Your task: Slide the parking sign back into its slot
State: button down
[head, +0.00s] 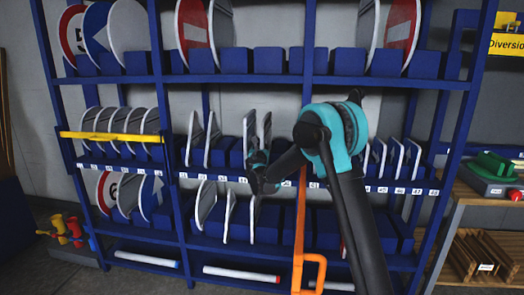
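My gripper (259,161) reaches into the middle shelf of the blue rack, left of my arm's teal elbow. Its fingers are hidden behind my dark wrist, so I cannot tell whether it is open or shut. Thin upright signs (248,132) stand edge-on just above and beside it. One of them (266,128) reaches down to the gripper; I cannot tell whether it is held. No parking face is readable, so I cannot tell which is the parking sign. Blue slot blocks (228,152) separate the signs along this shelf.
The rack (230,79) holds more signs above and below, including round red-rimmed ones (193,24). A yellow bar (110,136) crosses the left bay. An orange strap or handle (300,235) hangs in front of the lower shelves. A side shelf (490,203) stands at right.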

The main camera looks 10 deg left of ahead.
jog(key=w, duration=1.3)
jog(key=shift+w+d, duration=0.25)
jog(key=shift+w, duration=0.05)
jog(key=shift+f, duration=0.7)
dwell(0.6)
jog(key=c, duration=1.6)
grip_release()
jog(key=shift+c, duration=0.2)
jog(key=s, duration=1.2)
